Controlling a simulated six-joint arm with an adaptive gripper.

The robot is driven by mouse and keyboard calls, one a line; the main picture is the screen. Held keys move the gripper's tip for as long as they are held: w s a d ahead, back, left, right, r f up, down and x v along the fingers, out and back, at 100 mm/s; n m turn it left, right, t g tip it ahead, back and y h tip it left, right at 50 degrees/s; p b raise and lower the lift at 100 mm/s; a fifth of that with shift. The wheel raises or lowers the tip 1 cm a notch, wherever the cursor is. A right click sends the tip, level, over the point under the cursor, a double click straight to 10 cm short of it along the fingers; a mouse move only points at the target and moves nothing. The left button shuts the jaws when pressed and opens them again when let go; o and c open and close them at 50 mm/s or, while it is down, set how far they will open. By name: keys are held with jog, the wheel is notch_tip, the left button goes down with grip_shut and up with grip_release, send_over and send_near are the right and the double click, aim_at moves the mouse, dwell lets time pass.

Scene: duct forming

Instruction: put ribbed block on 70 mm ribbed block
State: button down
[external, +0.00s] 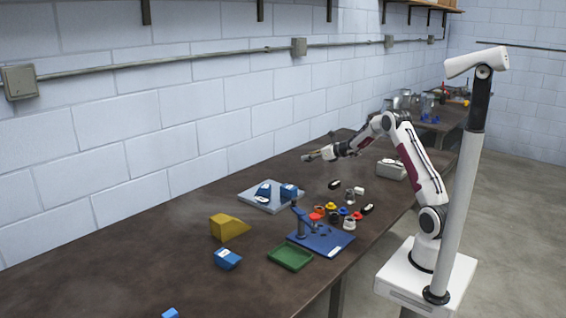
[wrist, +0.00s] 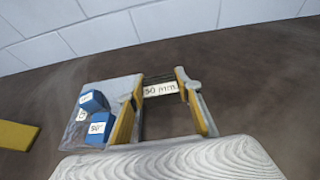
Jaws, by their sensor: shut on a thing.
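My gripper (external: 311,155) is raised above the far part of the table, near the wall. In the wrist view its yellow-padded fingers (wrist: 160,84) are shut on a dark block with a white label (wrist: 160,89), which seems to read 30 mm or 50 mm. Its ribs cannot be made out. In the external view, two small black pieces with white marks, one farther back (external: 334,184) and one nearer (external: 367,209), lie on the table below the gripper. Their labels are too small to read, so I cannot tell which is the 70 mm ribbed block.
A grey plate (external: 246,201) holds labelled blue blocks (external: 289,191). A yellow wedge (external: 228,227), a loose blue block (external: 227,259), a green tray (external: 291,256) and a blue stand (external: 327,243) are nearer. Several small coloured parts (external: 331,207) cluster mid-table. A grey box (external: 391,170) stands at right.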

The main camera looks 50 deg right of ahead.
jog(key=s+d+r+m+g+h, duration=0.1)
jog(key=s+d+r+m+h, duration=0.1)
jog(key=s+r, duration=0.8)
jog(key=s+d+r+m+g+h, duration=0.1)
jog(key=s+d+r+m+h, duration=0.1)
jog(key=s+r, duration=0.7)
jog(key=s+d+r+m+g+h, duration=0.1)
jog(key=s+r+m+h, duration=0.3)
jog(key=s+r, duration=0.6)
jog(key=shift+s+d+r+m+h, duration=0.35)
jog(key=shift+s+d+h, duration=0.4)
jog(key=shift+s, duration=4.05)
jog(key=shift+a, duration=0.15)
jog(key=shift+w+f, duration=0.1)
